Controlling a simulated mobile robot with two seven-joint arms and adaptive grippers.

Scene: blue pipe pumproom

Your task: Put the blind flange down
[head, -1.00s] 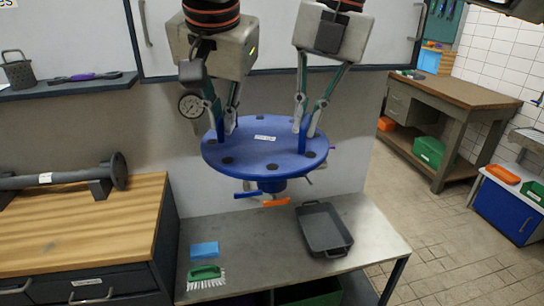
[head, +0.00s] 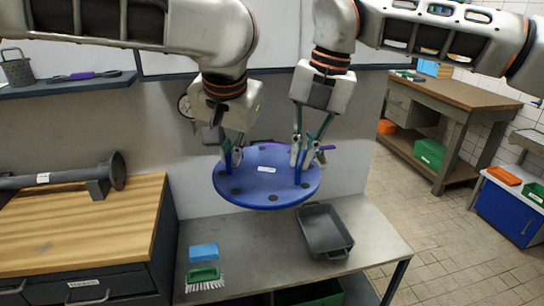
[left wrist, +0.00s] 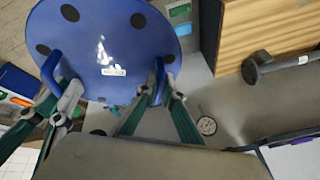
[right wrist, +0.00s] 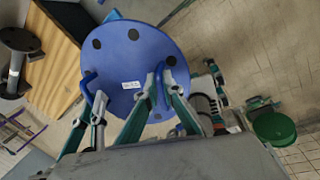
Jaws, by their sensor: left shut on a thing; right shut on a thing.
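The blind flange (head: 266,194) is a round blue disc with dark bolt holes, a white label and two upright blue handles. It is roughly level over the back of the grey metal bench (head: 240,250). My left gripper (head: 231,160) is shut on its left handle and my right gripper (head: 303,162) on its right handle. The flange also shows in the left wrist view (left wrist: 105,45) and the right wrist view (right wrist: 130,60). What lies under it is hidden, so I cannot tell whether it touches a support.
A dark grey tray (head: 325,232) lies close to the flange's right on the bench. A blue sponge (head: 204,251) and green brush (head: 204,276) lie at the front left. A wooden-topped cabinet (head: 80,230) adjoins on the left. The bench's front middle is clear.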

